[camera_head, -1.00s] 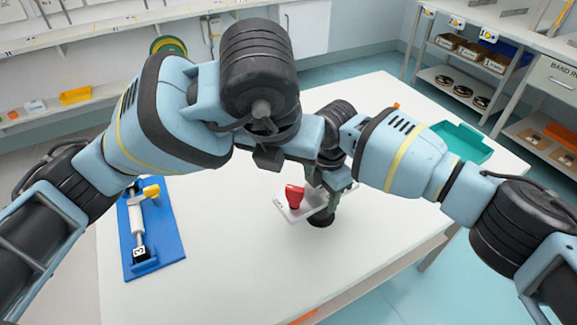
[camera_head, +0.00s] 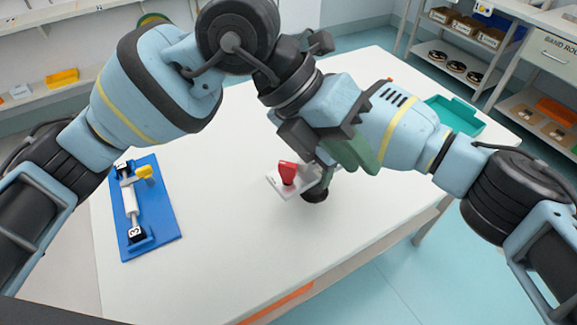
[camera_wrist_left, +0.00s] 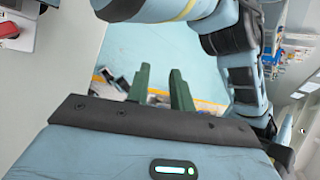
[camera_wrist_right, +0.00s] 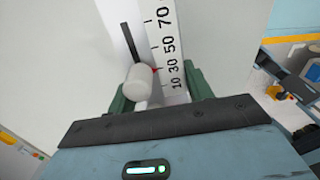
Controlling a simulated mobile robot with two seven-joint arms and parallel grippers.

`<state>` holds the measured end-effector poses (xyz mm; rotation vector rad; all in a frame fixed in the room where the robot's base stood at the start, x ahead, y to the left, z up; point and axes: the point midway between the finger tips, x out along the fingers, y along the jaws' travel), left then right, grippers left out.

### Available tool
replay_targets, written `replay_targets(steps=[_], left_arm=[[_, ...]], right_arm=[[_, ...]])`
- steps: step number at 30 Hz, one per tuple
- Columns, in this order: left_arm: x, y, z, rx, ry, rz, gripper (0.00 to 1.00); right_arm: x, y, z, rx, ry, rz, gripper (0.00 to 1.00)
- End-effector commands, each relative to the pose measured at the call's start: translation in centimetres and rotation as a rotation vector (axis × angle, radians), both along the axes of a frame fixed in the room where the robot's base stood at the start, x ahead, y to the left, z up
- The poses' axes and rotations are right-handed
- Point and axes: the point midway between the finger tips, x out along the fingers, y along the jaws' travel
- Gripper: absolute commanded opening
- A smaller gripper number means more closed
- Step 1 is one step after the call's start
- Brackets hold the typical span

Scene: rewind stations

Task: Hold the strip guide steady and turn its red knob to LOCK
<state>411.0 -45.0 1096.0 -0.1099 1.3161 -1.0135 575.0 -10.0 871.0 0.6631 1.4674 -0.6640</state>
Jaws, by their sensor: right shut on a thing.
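In the left wrist view the red knob (camera_wrist_left: 8,28) shows at the upper-left edge. My left gripper (camera_head: 360,152) is above and right of the guide; its green fingers (camera_wrist_left: 160,88) are apart with nothing between them. My right gripper (camera_wrist_right: 160,98) is shut on the guide around its whitish cylinder (camera_wrist_right: 140,80), beside a printed scale (camera_wrist_right: 165,45). Its fingers are hidden in the head view.
A blue board (camera_head: 165,225) with a white cylinder and yellow knob lies on the table's left. A teal tray (camera_head: 455,115) is at the back right. The front middle of the table (camera_head: 230,240) is clear. My two arms cross closely above the guide.

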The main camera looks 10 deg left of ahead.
Motion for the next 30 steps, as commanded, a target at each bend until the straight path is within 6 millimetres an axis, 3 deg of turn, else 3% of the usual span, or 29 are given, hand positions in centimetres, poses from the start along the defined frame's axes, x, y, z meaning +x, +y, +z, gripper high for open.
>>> replay_targets(steps=[7, 14, 18, 22, 26, 30], left_arm=[[-2.1, -3.5, 6.8, -0.429, 0.171, -0.124, 0.23], [-0.7, -4.2, 14.4, -0.826, 0.314, -0.083, 0.23], [2.0, -3.6, 18.4, -1.044, 0.395, 0.018, 0.23], [5.6, -2.5, 21.2, -1.219, 0.463, 0.161, 0.23], [9.9, -0.9, 22.7, -1.353, 0.525, 0.346, 0.23], [14.8, 1.1, 22.7, -1.444, 0.589, 0.583, 0.23]], right_arm=[[0.0, 0.0, 0.1, 0.001, -0.001, 0.0, 0.17], [0.0, 0.0, 0.1, 0.001, -0.001, 0.0, 0.17], [0.0, 0.0, 0.1, 0.001, -0.001, 0.0, 0.17], [0.0, 0.0, 0.1, 0.001, -0.001, 0.0, 0.17], [0.0, 0.0, 0.1, 0.001, -0.001, 0.0, 0.17], [0.0, 0.0, 0.1, 0.001, -0.001, 0.0, 0.17]])
